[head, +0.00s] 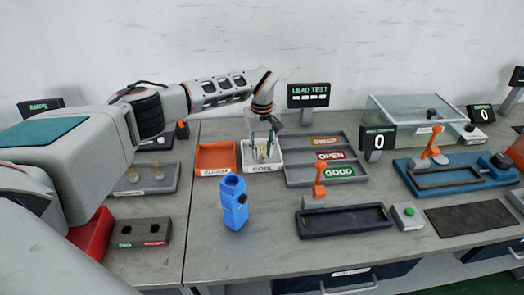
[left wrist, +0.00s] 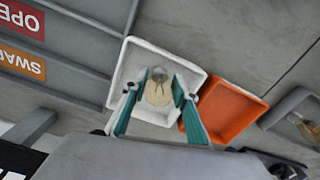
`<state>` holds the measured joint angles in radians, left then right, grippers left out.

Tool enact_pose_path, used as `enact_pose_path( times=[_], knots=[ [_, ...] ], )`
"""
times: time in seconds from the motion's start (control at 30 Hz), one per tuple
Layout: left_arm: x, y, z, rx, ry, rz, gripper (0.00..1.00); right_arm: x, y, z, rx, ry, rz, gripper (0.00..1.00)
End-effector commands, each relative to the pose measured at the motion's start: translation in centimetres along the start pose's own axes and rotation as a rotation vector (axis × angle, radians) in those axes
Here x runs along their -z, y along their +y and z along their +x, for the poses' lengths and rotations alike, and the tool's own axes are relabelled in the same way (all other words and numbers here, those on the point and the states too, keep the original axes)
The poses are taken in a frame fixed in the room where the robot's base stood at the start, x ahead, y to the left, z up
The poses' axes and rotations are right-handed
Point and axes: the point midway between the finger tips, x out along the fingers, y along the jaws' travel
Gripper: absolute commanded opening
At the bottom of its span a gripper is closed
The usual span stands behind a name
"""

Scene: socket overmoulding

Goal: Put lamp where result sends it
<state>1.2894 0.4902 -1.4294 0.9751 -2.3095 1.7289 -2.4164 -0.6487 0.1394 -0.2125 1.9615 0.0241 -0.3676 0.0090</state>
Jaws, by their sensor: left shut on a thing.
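My left gripper (head: 265,150) reaches down over the white tray labelled COOL (head: 262,168). In the left wrist view its teal fingers (left wrist: 157,95) are shut on a lamp (left wrist: 159,90) with an amber body and a pale round end. The lamp is over or in the white tray (left wrist: 135,68); I cannot tell if it touches the floor. The lead test display (head: 308,94) shows only dashes. A three-part sorting rack stands right of the tray, with rows marked SWAP (head: 325,141), OPEN (head: 330,155) and GOOD (head: 339,171). My right gripper is not in view.
An orange tray (head: 215,157) adjoins the white tray on the left. A blue upright object (head: 233,203) stands in front. A dark fixture with an orange lever (head: 319,187) is at front centre. A grey tray (head: 152,178) holds other lamps at left. Bare bench lies around the blue object.

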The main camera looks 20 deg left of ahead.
Motion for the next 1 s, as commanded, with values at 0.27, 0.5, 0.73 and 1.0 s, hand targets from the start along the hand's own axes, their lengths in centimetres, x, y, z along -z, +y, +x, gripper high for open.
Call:
enact_pose_path(
  times=[0.27,0.5,0.73,1.0],
  knots=[
    [0.0,0.0,0.0,-0.001,0.001,0.0,0.12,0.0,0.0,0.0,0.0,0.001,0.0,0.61],
    [0.0,0.0,0.2,-0.001,0.001,0.0,0.45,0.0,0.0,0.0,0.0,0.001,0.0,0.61],
    [0.0,0.0,0.2,-0.001,0.001,0.0,0.45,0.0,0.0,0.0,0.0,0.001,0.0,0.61],
    [0.2,0.1,-2.3,-0.004,0.005,0.0,0.45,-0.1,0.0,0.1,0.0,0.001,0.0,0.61]
  ],
)
